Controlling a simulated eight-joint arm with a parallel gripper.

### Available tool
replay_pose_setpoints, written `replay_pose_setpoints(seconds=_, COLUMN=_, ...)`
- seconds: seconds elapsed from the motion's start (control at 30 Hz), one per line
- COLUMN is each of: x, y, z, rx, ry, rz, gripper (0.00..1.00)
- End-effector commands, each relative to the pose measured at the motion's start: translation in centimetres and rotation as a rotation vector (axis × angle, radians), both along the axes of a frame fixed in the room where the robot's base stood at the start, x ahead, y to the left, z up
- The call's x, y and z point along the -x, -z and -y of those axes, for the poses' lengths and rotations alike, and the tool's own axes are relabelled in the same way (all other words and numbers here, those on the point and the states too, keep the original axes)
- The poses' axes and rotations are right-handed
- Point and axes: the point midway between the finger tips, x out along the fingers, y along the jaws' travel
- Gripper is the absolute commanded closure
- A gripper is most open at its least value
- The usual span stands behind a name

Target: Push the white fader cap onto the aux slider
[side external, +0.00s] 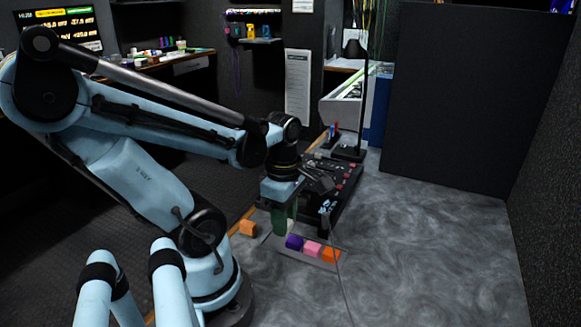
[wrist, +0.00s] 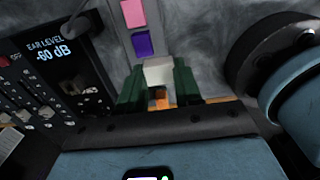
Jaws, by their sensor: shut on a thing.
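My gripper (wrist: 158,80) has green fingers and is shut on the white fader cap (wrist: 158,72) in the wrist view. In the side view my gripper (side external: 284,222) points down beside the row of coloured caps, left of the black mixing console (side external: 340,190), and mostly hides the white cap. I cannot tell which slider is the aux one.
A purple cap (side external: 293,242), a pink cap (side external: 312,249) and an orange cap (side external: 331,255) sit in a row on a grey strip. Another orange cap (side external: 247,228) lies left of my gripper. A thin dark lamp pole (side external: 363,100) rises behind the console. The right of the surface is clear.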

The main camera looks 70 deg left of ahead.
Motion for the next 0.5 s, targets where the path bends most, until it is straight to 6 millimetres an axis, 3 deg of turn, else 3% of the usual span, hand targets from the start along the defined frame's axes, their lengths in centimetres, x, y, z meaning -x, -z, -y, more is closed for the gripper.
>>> replay_pose_setpoints(seconds=0.2, x=-0.4, y=-2.2, z=3.8, rx=0.000, ry=0.010, rz=0.000, gripper=0.94)
replay_pose_setpoints(seconds=0.5, x=-0.8, y=-4.1, z=6.9, rx=0.000, ry=0.004, rz=0.000, gripper=0.94)
